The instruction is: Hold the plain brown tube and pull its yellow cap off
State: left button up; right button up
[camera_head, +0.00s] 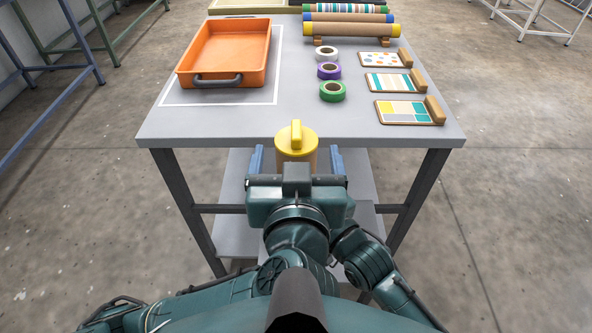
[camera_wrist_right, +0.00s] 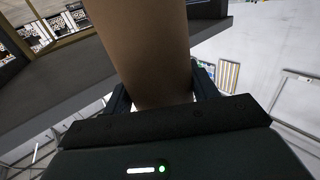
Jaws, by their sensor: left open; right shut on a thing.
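The plain brown tube stands roughly upright in front of the table's near edge. Its yellow cap (camera_head: 296,143), with a raised yellow grip bar, sits on its top end. My left gripper (camera_head: 296,152) is open, with its blue fingers apart on either side of the cap and tube. Whether they touch is not clear, but gaps show on both sides. My right gripper (camera_wrist_right: 162,92) is shut on the brown tube (camera_wrist_right: 150,45) in the right wrist view. In the head view the right gripper and most of the tube are hidden below the left gripper.
The grey table (camera_head: 225,125) holds an orange tray (camera_head: 228,50), white, purple and green tape rolls (camera_head: 332,91), sample boards (camera_head: 405,111) and wrapped tubes on a rack (camera_head: 350,29). The tabletop's front strip is clear. A lower shelf (camera_head: 232,190) lies beneath.

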aim_at(296, 121)
pick_arm(q)
jog(key=w, duration=0.5)
jog(key=w+f, duration=0.1)
jog(key=w, duration=0.2)
jog(key=shift+f, duration=0.1)
jog(key=shift+c, duration=0.6)
jog(key=c, duration=1.1)
jog(key=shift+r, duration=0.25)
jog(key=shift+r, duration=0.9)
jog(key=shift+r, duration=2)
pick_arm(e)
jog(key=o, duration=1.4)
